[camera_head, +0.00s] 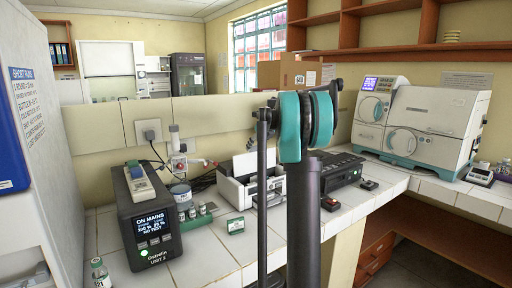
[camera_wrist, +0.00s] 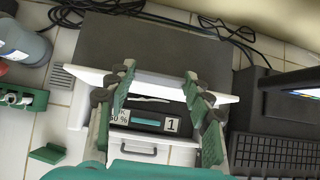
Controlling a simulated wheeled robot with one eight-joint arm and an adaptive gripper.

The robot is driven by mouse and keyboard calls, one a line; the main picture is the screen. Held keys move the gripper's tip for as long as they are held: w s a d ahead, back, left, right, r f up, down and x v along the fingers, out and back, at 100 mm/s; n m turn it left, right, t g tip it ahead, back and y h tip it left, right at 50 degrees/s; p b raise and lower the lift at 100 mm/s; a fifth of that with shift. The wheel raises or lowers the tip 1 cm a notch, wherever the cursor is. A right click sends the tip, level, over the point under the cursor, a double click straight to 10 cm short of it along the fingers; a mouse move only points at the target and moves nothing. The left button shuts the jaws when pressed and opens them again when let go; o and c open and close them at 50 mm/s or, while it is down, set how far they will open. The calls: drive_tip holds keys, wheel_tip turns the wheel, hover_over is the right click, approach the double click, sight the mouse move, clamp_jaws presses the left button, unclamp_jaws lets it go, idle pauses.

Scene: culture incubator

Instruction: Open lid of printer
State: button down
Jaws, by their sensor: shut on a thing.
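The white printer (camera_head: 236,193) stands on the tiled counter behind my arm, which hides part of it. A white panel stands up at its back. In the wrist view, the printer's dark grey top (camera_wrist: 140,50) has a white edge strip, with a small display panel and a drawer-like front below it. My gripper (camera_wrist: 163,84) has its green fingers at both sides of the white strip, shut on the printer lid. The exact contact and how far the lid is raised cannot be told. In the head view the gripper is hidden.
A dark labelled unit (camera_head: 150,222) stands left of the printer, with a green vial rack (camera_head: 197,216) between. A black device (camera_head: 338,170) is close on the right. Cables lie behind. A white incubator-like machine (camera_head: 420,122) stands far right.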

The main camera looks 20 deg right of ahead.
drive_tip(key=shift+w, duration=0.1)
drive_tip(key=c, duration=0.6)
unclamp_jaws()
drive_tip(key=shift+c, duration=0.2)
drive_tip(key=v, duration=1.2)
